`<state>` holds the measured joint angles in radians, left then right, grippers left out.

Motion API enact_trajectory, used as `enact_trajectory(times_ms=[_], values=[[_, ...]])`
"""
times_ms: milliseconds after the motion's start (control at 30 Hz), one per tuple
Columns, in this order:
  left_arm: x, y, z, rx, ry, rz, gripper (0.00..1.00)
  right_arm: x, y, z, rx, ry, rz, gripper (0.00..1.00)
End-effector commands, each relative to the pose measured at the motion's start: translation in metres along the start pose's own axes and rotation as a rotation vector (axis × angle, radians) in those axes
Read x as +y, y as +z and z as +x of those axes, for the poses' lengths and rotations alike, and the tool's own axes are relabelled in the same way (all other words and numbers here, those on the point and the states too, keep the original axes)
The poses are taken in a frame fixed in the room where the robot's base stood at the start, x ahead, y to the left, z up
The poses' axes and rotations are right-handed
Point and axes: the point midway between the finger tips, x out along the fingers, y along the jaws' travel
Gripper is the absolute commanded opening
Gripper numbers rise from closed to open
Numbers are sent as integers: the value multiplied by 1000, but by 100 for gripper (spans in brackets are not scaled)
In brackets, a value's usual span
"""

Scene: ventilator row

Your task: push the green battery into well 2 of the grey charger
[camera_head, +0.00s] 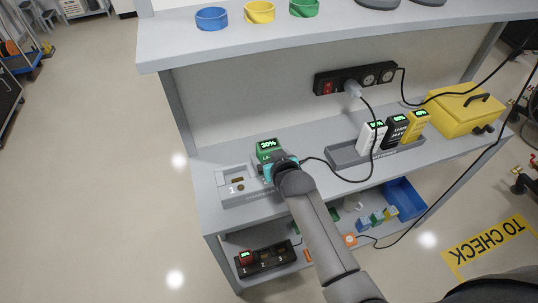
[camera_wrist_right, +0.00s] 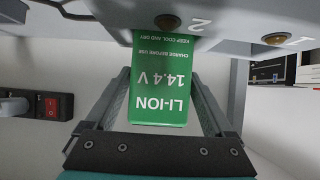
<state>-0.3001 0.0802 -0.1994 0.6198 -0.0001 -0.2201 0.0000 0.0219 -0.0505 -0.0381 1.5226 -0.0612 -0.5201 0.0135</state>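The green battery (camera_head: 268,146) shows a lit 30% display and stands upright at the back right of the grey charger (camera_head: 232,199). In the right wrist view the battery (camera_wrist_right: 162,85) reads LI-ION 14.4 V, and its lower end is hidden behind the charger's edge (camera_wrist_right: 230,38), beside the number 2. I cannot tell how deep it sits. Well 1, left of it, looks empty. My right gripper (camera_head: 275,168) is at the battery; in the wrist view its fingers (camera_wrist_right: 162,92) close on the battery's two sides. My left gripper is not in view.
A power strip (camera_head: 355,78) is on the back panel. A yellow case (camera_head: 465,108) stands at the right. The upper shelf (camera_head: 170,45) overhangs behind. A lower shelf holds a black charger (camera_head: 266,261) and a blue bin (camera_head: 405,199).

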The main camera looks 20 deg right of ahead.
Motion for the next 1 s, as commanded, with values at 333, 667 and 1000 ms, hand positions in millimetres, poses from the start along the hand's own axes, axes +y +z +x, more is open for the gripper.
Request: enact_trajectory(times_ms=[333, 667, 1000], values=[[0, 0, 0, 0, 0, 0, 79, 0, 4, 0, -10, 0, 0, 100], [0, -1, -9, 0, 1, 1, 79, 0, 2, -31, -7, 0, 0, 100], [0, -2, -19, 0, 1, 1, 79, 0, 2, -89, -5, 0, -1, 100]])
